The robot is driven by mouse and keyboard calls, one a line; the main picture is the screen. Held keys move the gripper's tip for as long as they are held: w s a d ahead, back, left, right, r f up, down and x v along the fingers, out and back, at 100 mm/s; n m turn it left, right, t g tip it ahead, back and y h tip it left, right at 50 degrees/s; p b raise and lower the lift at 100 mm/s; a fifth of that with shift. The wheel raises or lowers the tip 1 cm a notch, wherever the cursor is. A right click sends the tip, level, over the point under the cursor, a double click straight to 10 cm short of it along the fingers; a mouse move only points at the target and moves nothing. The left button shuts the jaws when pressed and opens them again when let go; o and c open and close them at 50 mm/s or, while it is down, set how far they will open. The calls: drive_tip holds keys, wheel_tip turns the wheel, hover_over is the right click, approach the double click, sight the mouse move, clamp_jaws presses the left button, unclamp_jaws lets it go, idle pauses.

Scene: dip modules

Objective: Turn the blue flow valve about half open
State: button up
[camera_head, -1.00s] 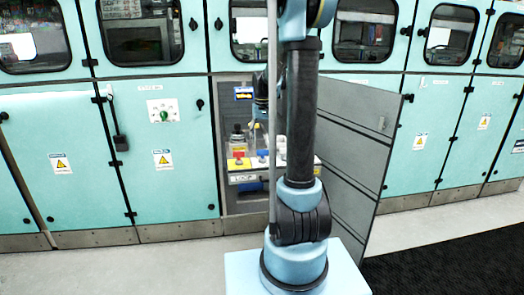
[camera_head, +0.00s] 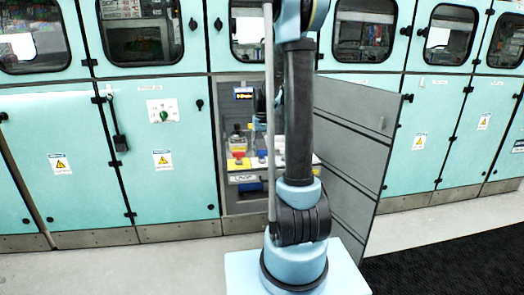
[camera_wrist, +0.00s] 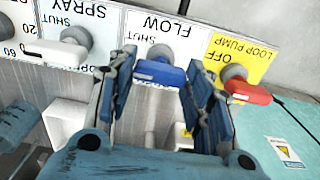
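The blue flow valve handle (camera_wrist: 158,74) shows in the wrist view under the upside-down FLOW label, lying crosswise beside its SHUT mark. My gripper (camera_wrist: 163,64) is open, with one finger at each end of the blue handle. A gap shows at the right end; whether the left finger touches it I cannot tell. In the head view the open cabinet holds the valve panel (camera_head: 246,177), and my arm hides part of it.
The white spray valve handle (camera_wrist: 55,52) lies left of my gripper in the wrist view. The red loop pump handle (camera_wrist: 247,92) is close on the right, on a yellow plate. The grey open cabinet door (camera_head: 350,130) stands right of my arm.

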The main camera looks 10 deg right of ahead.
drive_tip(key=shift+n, duration=0.3)
drive_tip(key=n, duration=0.4)
drive_tip(key=shift+d+n, duration=0.1)
drive_tip(key=shift+n, duration=1.5)
drive_tip(key=o, duration=1)
drive_tip(key=shift+r, duration=0.1)
wheel_tip(320, 180, up, 12)
drive_tip(key=shift+w+f, duration=0.1)
drive_tip(key=shift+f, duration=0.05)
